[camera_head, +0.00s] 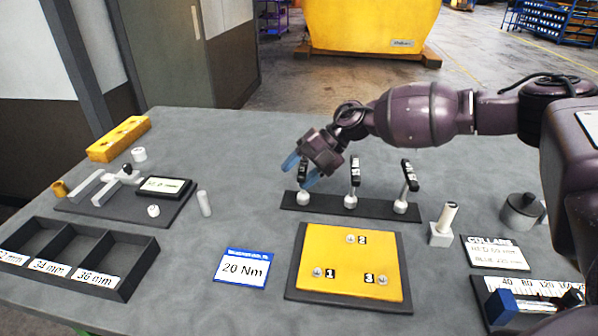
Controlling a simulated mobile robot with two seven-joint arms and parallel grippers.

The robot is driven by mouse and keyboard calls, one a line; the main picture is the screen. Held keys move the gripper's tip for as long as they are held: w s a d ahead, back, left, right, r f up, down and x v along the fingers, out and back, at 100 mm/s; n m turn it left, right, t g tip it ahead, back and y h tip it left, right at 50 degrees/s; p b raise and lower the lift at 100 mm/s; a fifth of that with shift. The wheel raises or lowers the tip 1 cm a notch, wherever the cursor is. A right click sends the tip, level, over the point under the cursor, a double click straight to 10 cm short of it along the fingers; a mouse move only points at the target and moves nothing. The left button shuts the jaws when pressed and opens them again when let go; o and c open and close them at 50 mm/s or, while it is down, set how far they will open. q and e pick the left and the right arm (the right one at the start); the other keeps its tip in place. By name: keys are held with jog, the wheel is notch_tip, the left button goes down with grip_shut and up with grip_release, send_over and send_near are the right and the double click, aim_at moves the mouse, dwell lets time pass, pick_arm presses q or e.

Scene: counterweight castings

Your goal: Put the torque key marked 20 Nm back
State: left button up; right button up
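Three torque keys with black handles and pale round lower ends stand on a dark strip rack (330,206): a left key (303,195), a middle key (352,185) and a right key (409,178), which leans. Their markings are too small to read. A blue and white card (242,268) reads "20 Nm" and lies on the table. My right gripper (301,171) is at the left key, its blue fingers spread apart around or beside the handle. I see no clear grip on it. My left gripper is out of view.
A yellow plate (318,247) with bolts numbered 1, 2, 3 lies in front of the rack. A black compartment tray (125,288) is at the left.

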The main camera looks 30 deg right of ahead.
jog(key=shift+d, duration=0.1)
jog(key=v, duration=1.2)
